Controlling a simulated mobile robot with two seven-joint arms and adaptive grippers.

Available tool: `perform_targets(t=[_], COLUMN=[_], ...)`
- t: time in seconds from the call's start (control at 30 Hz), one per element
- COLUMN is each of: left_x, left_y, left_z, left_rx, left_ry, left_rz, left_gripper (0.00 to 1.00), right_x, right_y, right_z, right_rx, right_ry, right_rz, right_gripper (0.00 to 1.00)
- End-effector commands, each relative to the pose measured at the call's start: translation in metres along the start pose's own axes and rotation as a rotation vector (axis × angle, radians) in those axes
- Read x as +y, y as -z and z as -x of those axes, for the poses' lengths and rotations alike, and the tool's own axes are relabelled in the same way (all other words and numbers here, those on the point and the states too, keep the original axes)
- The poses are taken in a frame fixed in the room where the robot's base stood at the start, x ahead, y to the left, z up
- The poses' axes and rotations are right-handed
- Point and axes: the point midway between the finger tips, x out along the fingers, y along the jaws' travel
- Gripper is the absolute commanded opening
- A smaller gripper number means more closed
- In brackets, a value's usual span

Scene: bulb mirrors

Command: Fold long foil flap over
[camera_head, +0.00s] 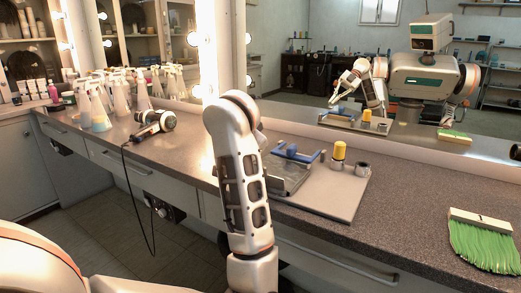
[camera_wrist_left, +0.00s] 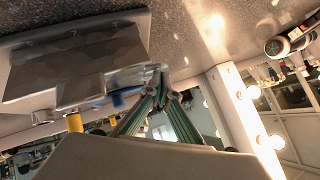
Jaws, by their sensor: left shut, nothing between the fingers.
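A grey board (camera_head: 325,195) lies on the counter right of my raised arm. A silvery foil-like sheet (camera_head: 291,176) lies on its left part, beside a blue-handled piece (camera_head: 292,152). In the left wrist view the creased grey foil (camera_wrist_left: 75,68) shows large at the left, on the board (camera_wrist_left: 22,38). My left gripper (camera_wrist_left: 162,78) is shut and empty, its fingertips just right of the foil; I cannot tell whether they touch it. In the head view my arm hides this gripper. My right gripper is not in view.
A yellow-topped cylinder (camera_head: 339,151) and a metal ring (camera_head: 363,169) stand on the board. A green-bristled brush (camera_head: 484,241) lies at the right. The mirror (camera_head: 300,60) runs behind the counter.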

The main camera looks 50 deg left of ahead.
Motion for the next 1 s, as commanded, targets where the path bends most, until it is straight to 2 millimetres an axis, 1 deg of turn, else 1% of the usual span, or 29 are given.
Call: perform_targets(t=[0.03,0.3,0.6,0.77,1.0], left_x=[0.002,0.003,0.003,0.007,0.019], left_y=[-0.005,-0.015,-0.015,-0.015,-0.016], left_z=[-0.006,-0.015,-0.015,-0.016,-0.017], left_rx=[-0.003,0.000,0.001,0.000,-0.001], left_ry=[0.000,-0.069,-0.073,-0.073,-0.076], left_rz=[-0.003,0.070,0.075,0.074,0.074], left_gripper=[0.00,0.00,0.00,0.00,0.00], right_x=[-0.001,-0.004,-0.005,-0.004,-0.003], right_y=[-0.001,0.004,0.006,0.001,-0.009], right_z=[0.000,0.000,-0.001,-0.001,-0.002], right_rx=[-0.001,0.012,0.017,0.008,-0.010], right_ry=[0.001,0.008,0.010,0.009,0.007], right_rz=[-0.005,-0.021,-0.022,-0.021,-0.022], right_gripper=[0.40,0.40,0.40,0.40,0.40])
